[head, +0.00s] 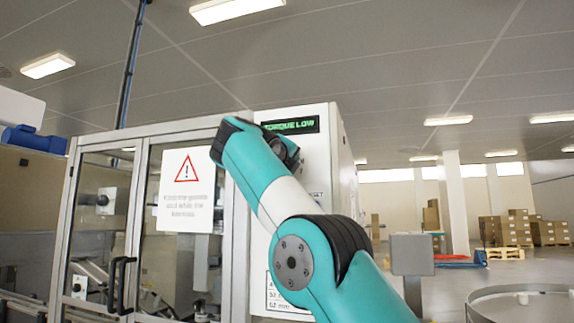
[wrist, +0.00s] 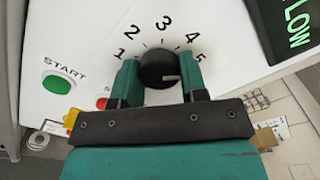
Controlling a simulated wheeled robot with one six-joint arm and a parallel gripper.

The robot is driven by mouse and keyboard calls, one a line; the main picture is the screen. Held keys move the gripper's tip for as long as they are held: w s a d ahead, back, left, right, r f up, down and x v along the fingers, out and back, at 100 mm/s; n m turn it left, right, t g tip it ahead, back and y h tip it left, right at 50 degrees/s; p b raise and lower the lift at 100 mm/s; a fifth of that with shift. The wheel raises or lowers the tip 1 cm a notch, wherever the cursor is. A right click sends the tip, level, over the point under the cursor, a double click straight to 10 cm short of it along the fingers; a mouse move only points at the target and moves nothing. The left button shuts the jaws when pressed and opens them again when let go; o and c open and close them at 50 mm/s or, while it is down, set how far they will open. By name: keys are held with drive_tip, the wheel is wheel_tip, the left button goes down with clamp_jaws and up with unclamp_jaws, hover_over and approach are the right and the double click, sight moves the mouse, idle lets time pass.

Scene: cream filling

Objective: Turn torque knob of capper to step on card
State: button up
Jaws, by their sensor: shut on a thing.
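The black torque knob (wrist: 157,70) sits on the white capper panel, with the numbers 1 to 5 around it. My gripper (wrist: 158,84) has its two green fingers on either side of the knob and is shut on it. A pale pointer line on the knob points right, near or just below the 5. In the head view, the green display (head: 290,125) reads "TORQUE LOW". A white card (head: 282,300) on the machine front is partly hidden by my arm; its text is too small to read fully. The knob is hidden behind my arm in the head view.
A green START button (wrist: 56,84) and a red button (wrist: 102,103) lie left of the knob. The capper's glass door has a warning sign (head: 187,190) and a black handle (head: 121,285). Stacked cartons (head: 515,228) stand far off at right.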

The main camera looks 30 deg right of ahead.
drive_tip(key=shift+f, duration=0.1)
idle(0.5)
drive_tip(key=o, duration=0.9)
